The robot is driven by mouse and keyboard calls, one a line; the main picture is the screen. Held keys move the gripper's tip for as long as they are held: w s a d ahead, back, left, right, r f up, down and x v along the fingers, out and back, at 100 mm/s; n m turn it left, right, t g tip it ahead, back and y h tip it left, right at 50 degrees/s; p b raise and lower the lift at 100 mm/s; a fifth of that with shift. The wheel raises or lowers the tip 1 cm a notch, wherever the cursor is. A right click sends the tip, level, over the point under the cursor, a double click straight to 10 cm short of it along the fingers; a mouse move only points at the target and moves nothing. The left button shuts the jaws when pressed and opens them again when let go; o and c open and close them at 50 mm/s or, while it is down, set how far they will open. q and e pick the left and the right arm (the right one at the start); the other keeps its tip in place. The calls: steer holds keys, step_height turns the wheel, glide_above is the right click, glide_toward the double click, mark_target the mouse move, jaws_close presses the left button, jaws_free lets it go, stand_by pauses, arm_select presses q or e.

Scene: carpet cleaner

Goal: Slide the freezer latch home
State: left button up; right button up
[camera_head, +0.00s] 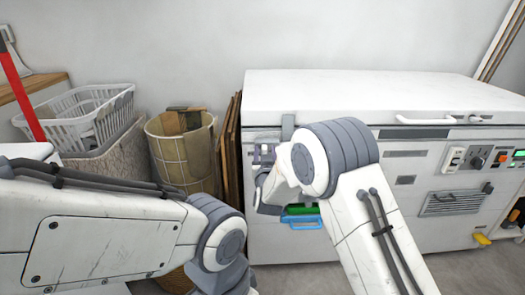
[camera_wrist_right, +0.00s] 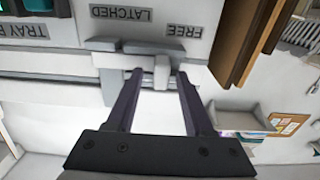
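The white chest freezer (camera_head: 350,95) stands against the wall, lid down. Its grey latch (camera_wrist_right: 125,48) shows upside down in the right wrist view, a bar with an upright knob (camera_wrist_right: 162,73). A LATCHED label (camera_wrist_right: 122,13) and a FREE label (camera_wrist_right: 183,30) are beside it; the knob stands nearer the FREE side. My right gripper (camera_wrist_right: 160,76) is open, its purple fingertips on either side of the knob with gaps showing. In the head view the right gripper (camera_head: 264,153) is at the freezer's left front, partly behind my arm. My left gripper is not visible.
A wicker bin (camera_head: 185,155) and brown boards (camera_head: 231,145) stand just left of the freezer. A white laundry basket (camera_head: 85,115) is farther left. A blue-handled tray (camera_head: 302,222) is low on the freezer front. A control panel (camera_head: 485,158) is at right.

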stand_by(0.3)
steer(key=s+b, duration=0.1)
steer(key=s, duration=0.8)
steer(key=shift+d, duration=0.3)
stand_by(0.4)
steer(key=s+a+f+n+g+y, duration=0.1)
steer(key=s+a+n+g+y, duration=0.15)
steer(key=s+g, duration=0.4)
steer(key=s+a+f+n+g+y, duration=0.1)
steer(key=s+a+f+g, duration=0.15)
steer(key=s, duration=0.65)
steer(key=s+d+n+g+h, duration=0.1)
steer(key=s+d+g, duration=0.25)
steer(key=s, duration=0.45)
steer(key=s+d+n+g+h+p, duration=0.1)
steer(key=s+d+g, duration=0.25)
steer(key=s, duration=0.45)
steer(key=s+d+n+g+h, duration=0.1)
steer(key=s+d+g+h, duration=0.1)
steer(key=s+d, duration=0.45)
step_height(320, 180, up, 33)
steer(key=s+a+p, duration=0.1)
steer(key=a+p, duration=0.1)
steer(key=p, duration=3)
steer(key=shift+s+f, duration=0.2)
